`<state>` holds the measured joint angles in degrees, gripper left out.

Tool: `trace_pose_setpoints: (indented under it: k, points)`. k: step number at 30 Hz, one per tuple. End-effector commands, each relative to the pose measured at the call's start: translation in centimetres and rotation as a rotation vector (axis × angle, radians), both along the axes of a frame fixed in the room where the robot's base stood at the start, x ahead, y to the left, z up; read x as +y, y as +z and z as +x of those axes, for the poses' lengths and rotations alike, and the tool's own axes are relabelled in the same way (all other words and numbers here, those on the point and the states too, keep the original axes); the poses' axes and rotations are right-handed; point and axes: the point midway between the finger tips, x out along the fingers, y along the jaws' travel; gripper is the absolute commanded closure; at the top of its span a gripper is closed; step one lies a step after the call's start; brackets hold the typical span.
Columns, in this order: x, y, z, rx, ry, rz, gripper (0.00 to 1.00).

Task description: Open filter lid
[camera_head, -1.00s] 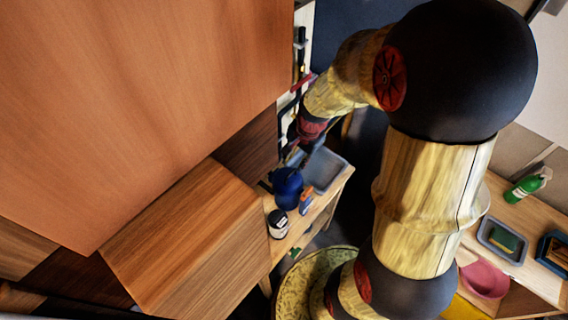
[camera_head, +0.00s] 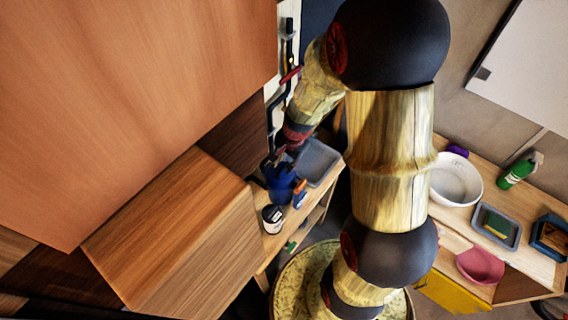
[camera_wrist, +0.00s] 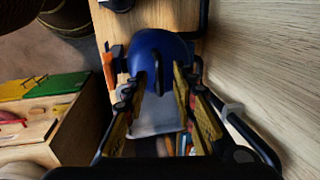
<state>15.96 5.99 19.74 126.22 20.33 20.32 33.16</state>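A blue rounded canister (camera_head: 281,186), which I take to be the filter, stands on the narrow wooden bench. Its blue domed top (camera_wrist: 155,52) fills the upper middle of the wrist view, with a dark upright fin or handle (camera_wrist: 157,75) on it. My gripper (camera_wrist: 161,82) is open, its two fingers pointing at the dome with the fin between them. I cannot tell whether a finger touches it. In the head view my gripper (camera_head: 283,154) is just above the canister and partly hides its top. The lid's edge is not clear.
Beside the canister are a grey tray (camera_head: 318,160), an orange-and-blue item (camera_head: 299,196) and a dark jar with a white label (camera_head: 273,218). A wall rail stands behind. Another bench holds a white basin (camera_head: 457,180), a pink bowl (camera_head: 480,265) and a green spray bottle (camera_head: 517,172).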

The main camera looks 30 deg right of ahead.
Motion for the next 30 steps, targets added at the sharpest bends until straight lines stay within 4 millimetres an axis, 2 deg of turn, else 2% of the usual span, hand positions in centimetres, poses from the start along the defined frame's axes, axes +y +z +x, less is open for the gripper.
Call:
trace_pose_setpoints:
  k: [15,30]
  points:
    - [-0.01,0.02,-0.01,0.0,0.0,0.0,1.0]
    - [-0.01,0.03,-0.02,0.0,0.0,0.0,1.0]
